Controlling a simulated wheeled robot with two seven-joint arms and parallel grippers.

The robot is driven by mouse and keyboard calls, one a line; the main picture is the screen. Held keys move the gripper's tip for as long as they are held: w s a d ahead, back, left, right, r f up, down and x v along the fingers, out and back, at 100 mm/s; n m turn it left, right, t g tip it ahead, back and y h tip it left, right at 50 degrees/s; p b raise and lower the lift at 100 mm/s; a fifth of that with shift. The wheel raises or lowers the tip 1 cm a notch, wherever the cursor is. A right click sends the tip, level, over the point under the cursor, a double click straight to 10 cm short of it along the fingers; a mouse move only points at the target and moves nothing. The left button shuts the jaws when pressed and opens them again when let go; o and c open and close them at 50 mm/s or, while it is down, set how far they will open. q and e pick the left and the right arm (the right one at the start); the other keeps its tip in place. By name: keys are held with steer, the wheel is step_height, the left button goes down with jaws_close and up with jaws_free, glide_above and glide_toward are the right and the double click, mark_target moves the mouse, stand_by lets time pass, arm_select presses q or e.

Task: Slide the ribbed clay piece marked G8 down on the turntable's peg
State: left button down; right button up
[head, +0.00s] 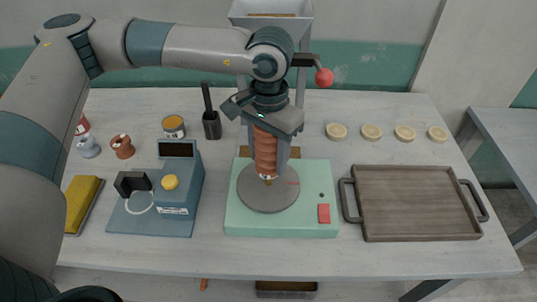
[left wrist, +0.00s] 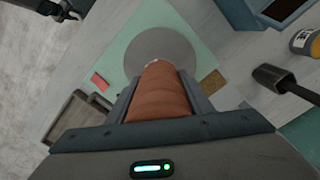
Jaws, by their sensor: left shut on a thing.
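The ribbed clay piece (head: 265,152) is a reddish-brown ridged cylinder, held upright in my left gripper (head: 266,140). In the left wrist view the piece (left wrist: 160,95) sits between the two fingers. No G8 mark is readable. Its lower end is over the grey disc of the turntable (head: 284,195), which stands on a pale green base. A small brass-coloured bit of the peg (head: 267,181) shows just under the piece; I cannot tell whether it is inside the bore. A dark jointed part, perhaps my right gripper (left wrist: 62,8), is cut off at the wrist view's top edge.
A wooden tray (head: 358,205) lies right of the turntable. A blue scale (head: 180,205), a dark cup with a tool (head: 212,125) and a yellow-banded tin (head: 174,127) stand to the left. Several pale discs (head: 371,132) lie behind the tray. The front table strip is clear.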

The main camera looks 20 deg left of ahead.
steer(key=shift+w+a+f, duration=0.1)
steer(key=shift+w, duration=0.05)
steer(key=shift+s, duration=0.2)
steer(key=shift+s+f, duration=0.1)
steer(key=shift+f, duration=0.05)
stand_by(0.3)
